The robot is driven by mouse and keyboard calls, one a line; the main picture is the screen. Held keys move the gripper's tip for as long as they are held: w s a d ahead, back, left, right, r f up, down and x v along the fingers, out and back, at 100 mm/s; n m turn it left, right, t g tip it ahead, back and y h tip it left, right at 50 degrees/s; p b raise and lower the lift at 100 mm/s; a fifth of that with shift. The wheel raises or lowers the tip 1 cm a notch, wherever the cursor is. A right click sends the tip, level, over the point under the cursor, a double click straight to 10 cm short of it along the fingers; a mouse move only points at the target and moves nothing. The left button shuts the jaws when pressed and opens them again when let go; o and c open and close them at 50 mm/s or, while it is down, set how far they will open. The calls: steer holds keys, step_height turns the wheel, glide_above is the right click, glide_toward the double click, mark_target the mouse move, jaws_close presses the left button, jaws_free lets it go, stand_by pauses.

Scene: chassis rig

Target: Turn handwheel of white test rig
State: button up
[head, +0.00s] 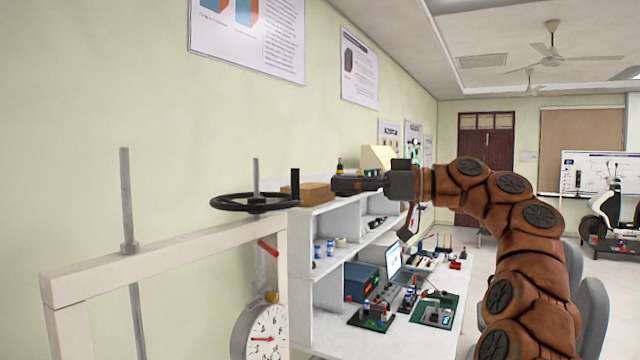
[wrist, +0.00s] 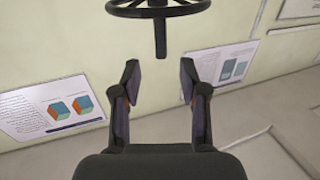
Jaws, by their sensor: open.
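The white test rig (head: 180,255) stands at the left in the head view. Its black handwheel (head: 225,206) lies flat above the top beam, with an upright handle (head: 295,184) on the right of its rim. In the wrist view, the handwheel (wrist: 158,12) is at the top, and its handle (wrist: 160,40) lies between the lines of the two fingers but beyond their tips. My gripper (head: 336,184) is to the right of the handle, at about its height, pointing left. In the wrist view, my gripper (wrist: 159,76) is open and empty, apart from the handle.
Threaded rods (head: 126,200) rise from the rig, and a dial gauge (head: 266,335) hangs below the beam. A brown box (head: 315,193) sits on the white shelf behind the handwheel. A bench (head: 335,335) carries a laptop and devices. The wall runs close behind the rig.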

steer(key=shift+v, duration=1.1)
steer(key=s+a+f+m+g+h, duration=0.2)
steer(key=s+a+f+m+h, duration=0.2)
steer(key=s+a+f+m, duration=0.4)
steer(key=s+a+f+m+g+h+b, duration=0.1)
steer(key=s+f+h, duration=0.1)
steer(key=s+f, duration=0.45)
steer(key=s+f+m+h, duration=0.1)
steer(key=s+f+h, duration=0.15)
steer(key=f, duration=0.65)
steer(key=s+d+f+m+g+h, duration=0.1)
steer(key=s+d+f+h, duration=0.3)
steer(key=s+d+f, duration=0.5)
steer(key=s+d+f+m+g+h, duration=0.1)
steer(key=s+d+f+m+h, duration=0.3)
steer(key=s+d+f, duration=0.4)
steer(key=s+f+h, duration=0.1)
steer(key=s+f, duration=0.6)
steer(key=s, duration=0.1)
steer(key=shift+s+d+f+g+b, duration=0.25)
steer(key=shift+s+d+g+b, duration=0.1)
steer(key=shift+s+d+g, duration=0.05)
